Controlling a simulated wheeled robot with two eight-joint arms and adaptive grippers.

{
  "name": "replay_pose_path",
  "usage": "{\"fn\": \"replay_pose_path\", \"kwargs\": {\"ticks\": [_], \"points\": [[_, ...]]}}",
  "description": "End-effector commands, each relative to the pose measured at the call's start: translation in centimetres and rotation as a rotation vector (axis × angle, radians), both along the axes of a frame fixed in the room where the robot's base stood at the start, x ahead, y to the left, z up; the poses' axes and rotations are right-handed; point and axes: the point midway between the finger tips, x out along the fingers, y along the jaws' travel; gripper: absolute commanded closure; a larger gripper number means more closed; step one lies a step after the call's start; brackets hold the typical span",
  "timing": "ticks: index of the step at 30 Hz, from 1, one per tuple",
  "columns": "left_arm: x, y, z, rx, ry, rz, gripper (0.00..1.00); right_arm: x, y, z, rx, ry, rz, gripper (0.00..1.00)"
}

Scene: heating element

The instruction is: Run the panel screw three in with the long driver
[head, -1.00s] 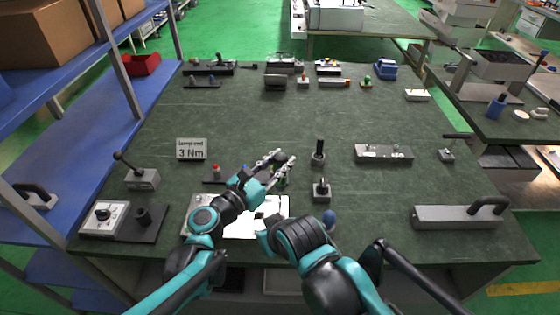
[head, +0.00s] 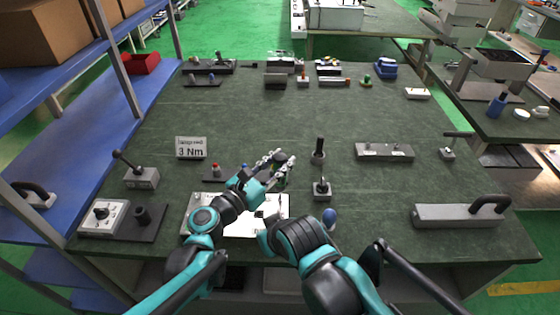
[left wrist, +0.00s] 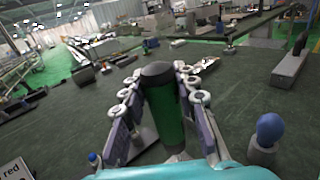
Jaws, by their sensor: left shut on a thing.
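My left gripper (head: 277,163) is shut on a green-handled driver with a dark rounded cap. In the left wrist view the driver (left wrist: 166,112) stands nearly upright between the fingers (left wrist: 160,80); its lower end is hidden. I cannot tell its length or whether it still sits in its holder. A white panel (head: 273,205) lies on the table near my side, partly covered by both my arms. Its screws cannot be made out. My right arm reaches over the panel's near edge, but its fingers do not show.
A rack with a red-topped piece (head: 216,168) stands left of the gripper. A 3 Nm sign (head: 191,148) is further left. Black upright posts (head: 319,150) and a blue knob (head: 329,217) stand to the right. The table's middle beyond the gripper is clear.

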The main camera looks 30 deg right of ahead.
Motion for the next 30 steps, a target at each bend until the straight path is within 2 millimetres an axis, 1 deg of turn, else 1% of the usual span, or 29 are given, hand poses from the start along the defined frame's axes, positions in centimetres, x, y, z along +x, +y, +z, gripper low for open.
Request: {"fn": "replay_pose_path", "kwargs": {"ticks": [6,30], "points": [[0.0,0.0,-0.42,0.0,0.0,0.0,1.0,0.0,0.0,-0.39,0.0,0.0,0.0,1.0],[-0.01,0.0,-0.66,0.0,0.0,0.0,1.0,0.01,0.0,-0.61,0.0,0.0,0.0,1.0]]}}
